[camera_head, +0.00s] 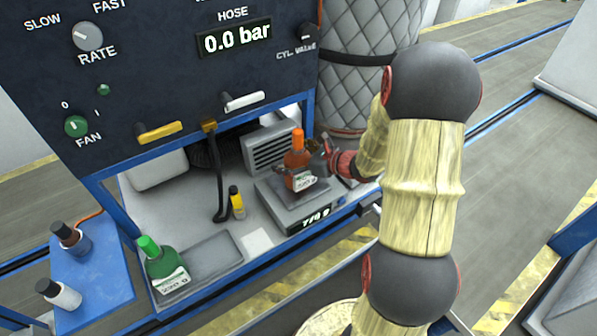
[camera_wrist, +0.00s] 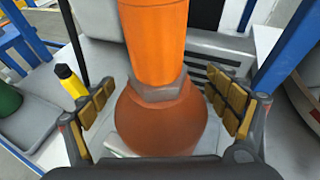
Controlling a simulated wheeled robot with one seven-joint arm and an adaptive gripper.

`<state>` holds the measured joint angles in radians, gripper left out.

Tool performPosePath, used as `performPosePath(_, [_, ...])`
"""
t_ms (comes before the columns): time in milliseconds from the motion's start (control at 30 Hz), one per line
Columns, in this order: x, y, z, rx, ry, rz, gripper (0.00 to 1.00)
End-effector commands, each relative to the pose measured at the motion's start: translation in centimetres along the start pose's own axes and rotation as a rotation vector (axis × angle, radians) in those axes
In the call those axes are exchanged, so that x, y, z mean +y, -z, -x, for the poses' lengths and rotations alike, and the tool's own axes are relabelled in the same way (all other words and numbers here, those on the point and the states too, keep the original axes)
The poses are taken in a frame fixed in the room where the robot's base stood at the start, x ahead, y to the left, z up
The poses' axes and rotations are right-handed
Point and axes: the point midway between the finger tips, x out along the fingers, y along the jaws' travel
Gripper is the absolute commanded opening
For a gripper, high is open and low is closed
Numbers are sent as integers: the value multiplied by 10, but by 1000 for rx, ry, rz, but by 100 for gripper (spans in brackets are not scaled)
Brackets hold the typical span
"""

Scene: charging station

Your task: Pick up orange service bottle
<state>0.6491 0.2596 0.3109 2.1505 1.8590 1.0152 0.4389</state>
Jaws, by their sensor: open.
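The orange service bottle (camera_head: 299,157) stands upright on the weighing scale (camera_head: 290,207), whose display shows a reading. It has an orange cap, a red-brown body and a white label. In the wrist view the bottle (camera_wrist: 160,118) fills the middle, with its orange cap rising out of the top edge. My gripper (camera_wrist: 160,105) is open, with one padded finger on each side of the bottle and a visible gap on both sides. In the head view my gripper (camera_head: 320,150) is just right of the bottle, partly hidden behind it.
A green bottle (camera_head: 164,266) stands beside an empty grey tray (camera_head: 211,257). A yellow, black-capped marker-like item (camera_head: 237,203) stands left of the scale. A grey vented box (camera_head: 272,148) is behind the bottle. The control panel (camera_head: 180,60) overhangs the bench, with blue frame posts (camera_head: 307,128).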

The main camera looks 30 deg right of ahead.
Motion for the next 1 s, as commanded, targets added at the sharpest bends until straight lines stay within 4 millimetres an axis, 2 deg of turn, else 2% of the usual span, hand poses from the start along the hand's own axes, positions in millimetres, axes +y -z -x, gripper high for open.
performPosePath(267, [0,-1,-2,0,1,1,88])
performPosePath(1000, [0,-1,-2,0,1,1,46])
